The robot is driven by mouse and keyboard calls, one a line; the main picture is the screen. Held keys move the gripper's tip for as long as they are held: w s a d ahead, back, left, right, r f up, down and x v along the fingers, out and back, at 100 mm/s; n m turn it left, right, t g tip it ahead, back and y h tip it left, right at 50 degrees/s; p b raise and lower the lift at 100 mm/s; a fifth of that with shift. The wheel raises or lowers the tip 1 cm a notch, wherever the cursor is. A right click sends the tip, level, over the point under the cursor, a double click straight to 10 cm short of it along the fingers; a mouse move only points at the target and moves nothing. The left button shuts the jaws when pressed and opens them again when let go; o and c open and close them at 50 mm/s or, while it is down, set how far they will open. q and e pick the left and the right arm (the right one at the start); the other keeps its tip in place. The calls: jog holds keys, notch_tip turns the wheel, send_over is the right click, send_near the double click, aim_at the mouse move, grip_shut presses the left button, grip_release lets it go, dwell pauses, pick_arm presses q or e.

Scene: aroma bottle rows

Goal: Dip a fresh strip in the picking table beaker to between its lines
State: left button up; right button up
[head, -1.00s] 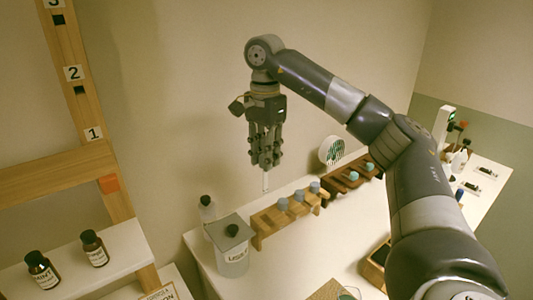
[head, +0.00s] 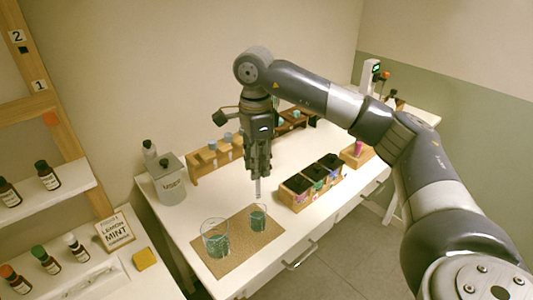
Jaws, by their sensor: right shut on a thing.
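My right gripper (head: 258,172) is shut on a thin white strip (head: 258,188), which hangs upright below the fingertips. Two glass beakers with greenish liquid stand on a brown mat (head: 226,263) on the white table. The smaller beaker (head: 258,219) is almost straight below the strip in the picture. The larger beaker (head: 215,240) is to its left, nearer the front. The strip's lower end shows above the smaller beaker's rim. The lines on the beakers are too small to make out. My left gripper is not in view.
A lidded used-strip jar (head: 168,182) and a bottle (head: 149,151) stand at the back left. Wooden racks (head: 215,160) line the back. Dark-filled wooden boxes (head: 311,183) stand right of the mat. A shelf of bottles (head: 45,205) and a "lemon mint" sign (head: 114,231) are at left.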

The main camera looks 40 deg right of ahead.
jog(key=shift+w+a+f+b, duration=0.1)
jog(key=shift+w+f+b, duration=0.15)
jog(key=shift+f, duration=0.2)
jog(key=shift+w+a+f+b, duration=0.1)
jog(key=shift+w+f+b, duration=0.15)
jog(key=shift+f, duration=0.5)
jog(key=shift+s+d+f+b, duration=0.1)
jog(key=shift+f+b, duration=0.25)
jog(key=shift+b, duration=0.15)
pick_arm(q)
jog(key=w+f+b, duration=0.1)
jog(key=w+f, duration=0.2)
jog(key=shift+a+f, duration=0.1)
pick_arm(e)
jog(key=shift+f, duration=0.9)
pick_arm(q)
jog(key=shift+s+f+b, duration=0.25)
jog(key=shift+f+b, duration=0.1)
jog(key=shift+b, duration=0.1)
pick_arm(e)
jog(key=shift+f, duration=0.5)
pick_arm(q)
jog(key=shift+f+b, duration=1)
pick_arm(e)
jog(key=shift+f, duration=1.45)
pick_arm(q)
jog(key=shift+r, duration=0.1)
pick_arm(e)
jog(key=shift+r, duration=0.15)
